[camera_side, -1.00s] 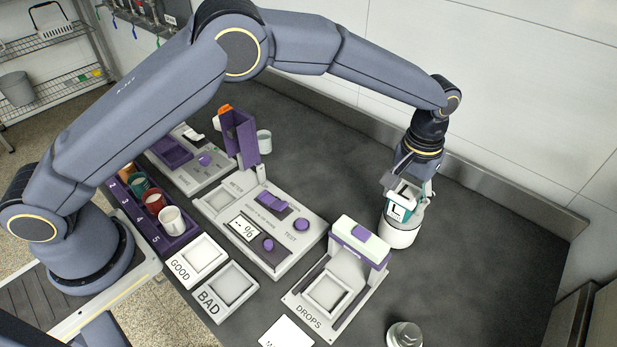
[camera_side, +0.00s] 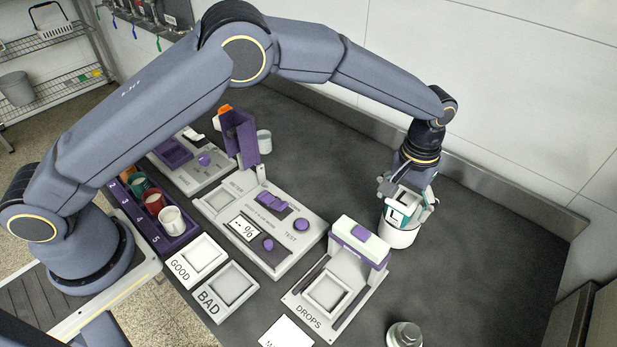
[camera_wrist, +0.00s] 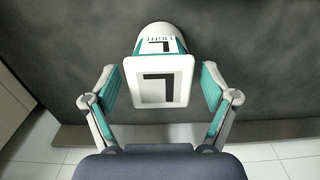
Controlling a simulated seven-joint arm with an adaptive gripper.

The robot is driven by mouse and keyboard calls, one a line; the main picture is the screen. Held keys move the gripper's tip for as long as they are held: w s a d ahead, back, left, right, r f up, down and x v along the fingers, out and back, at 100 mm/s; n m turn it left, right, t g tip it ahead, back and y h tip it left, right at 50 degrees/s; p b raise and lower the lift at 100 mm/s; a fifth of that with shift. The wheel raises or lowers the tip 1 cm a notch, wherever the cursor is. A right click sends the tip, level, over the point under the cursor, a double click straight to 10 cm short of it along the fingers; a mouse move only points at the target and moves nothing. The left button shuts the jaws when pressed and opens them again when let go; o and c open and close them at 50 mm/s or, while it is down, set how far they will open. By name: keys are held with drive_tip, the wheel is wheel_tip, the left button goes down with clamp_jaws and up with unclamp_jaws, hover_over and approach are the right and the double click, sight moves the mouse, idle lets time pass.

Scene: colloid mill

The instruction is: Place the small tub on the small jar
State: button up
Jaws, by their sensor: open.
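My gripper (camera_wrist: 160,88) is open, with one teal-padded finger on each side of a white square-topped container marked with a black L (camera_wrist: 163,80). Gaps show between it and both fingers in the wrist view. The container has teal sides and a partly visible "LIGHT" label; it also shows between my fingers in the side view (camera_side: 402,206). Just below it in the side view is a white round container (camera_side: 399,238), its upper part hidden by my gripper. I cannot tell for certain which containers are the small tub and the small jar, or whether these two touch.
A purple-topped DROPS station (camera_side: 345,262) stands left of my gripper. A round grey metal piece (camera_side: 404,336) is at the front edge. A pale cup (camera_side: 264,141) stands behind the TEST station (camera_side: 262,225). A purple rack (camera_side: 172,238) holds several cups. The right table is clear.

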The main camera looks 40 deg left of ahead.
sight(404, 198)
wheel_tip(404, 198, up, 12)
drive_tip(key=s+a+r+t, duration=0.1)
drive_tip(key=s+a+r, duration=0.2)
drive_tip(key=a+r, duration=0.4)
drive_tip(key=s+a+r+t, duration=0.1)
drive_tip(key=s+a+r, duration=0.2)
drive_tip(key=a+r, duration=0.4)
drive_tip(key=s+a+f+t, duration=0.1)
drive_tip(key=s+a+f, duration=0.1)
drive_tip(key=s+a, duration=0.5)
drive_tip(key=s+a+f+t, duration=0.2)
drive_tip(key=s+a, duration=0.6)
drive_tip(key=s, duration=0.6)
drive_tip(key=shift+f+t, duration=0.15)
drive_tip(key=shift+t, duration=0.15)
